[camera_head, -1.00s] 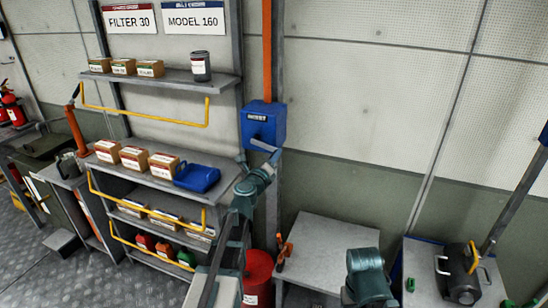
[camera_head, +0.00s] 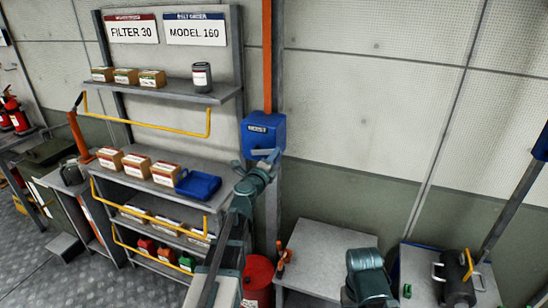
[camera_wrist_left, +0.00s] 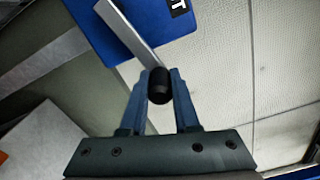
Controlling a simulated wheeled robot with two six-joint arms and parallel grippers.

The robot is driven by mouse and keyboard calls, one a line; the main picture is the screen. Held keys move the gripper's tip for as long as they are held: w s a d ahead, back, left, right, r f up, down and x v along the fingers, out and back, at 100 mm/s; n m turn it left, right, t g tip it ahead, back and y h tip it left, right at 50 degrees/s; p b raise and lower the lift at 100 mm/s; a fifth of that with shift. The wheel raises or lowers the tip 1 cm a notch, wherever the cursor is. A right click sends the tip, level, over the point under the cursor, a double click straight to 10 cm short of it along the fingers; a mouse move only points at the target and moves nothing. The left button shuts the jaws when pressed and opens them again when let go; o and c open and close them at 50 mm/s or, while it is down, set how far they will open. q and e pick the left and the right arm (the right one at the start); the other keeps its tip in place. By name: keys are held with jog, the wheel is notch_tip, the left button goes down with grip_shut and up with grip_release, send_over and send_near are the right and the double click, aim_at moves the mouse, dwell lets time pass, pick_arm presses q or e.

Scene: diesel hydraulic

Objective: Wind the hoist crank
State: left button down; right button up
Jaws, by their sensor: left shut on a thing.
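The blue hoist box (camera_head: 264,131) is on a post in the middle of the head view. Its grey crank arm (camera_wrist_left: 124,36) runs down from the box in the left wrist view to a black crank knob (camera_wrist_left: 160,86). My left gripper (camera_wrist_left: 160,84) is shut on this knob, with one blue finger on each side of it. In the head view my left gripper (camera_head: 263,160) is just below the box and partly hides the crank. Part of my right arm shows at the bottom right; its fingers are not seen.
Shelves with boxes, a blue tray (camera_head: 198,184) and yellow rails (camera_head: 155,130) stand to the left. A red drum (camera_head: 258,278) is below the hoist post. A grey bench (camera_head: 325,250) and a dark cylinder (camera_head: 456,284) are at the lower right.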

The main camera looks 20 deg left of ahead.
pick_arm(q)
jog(key=c, duration=0.7)
grip_release()
jog(key=shift+o, duration=0.2)
jog(key=shift+s, duration=0.1)
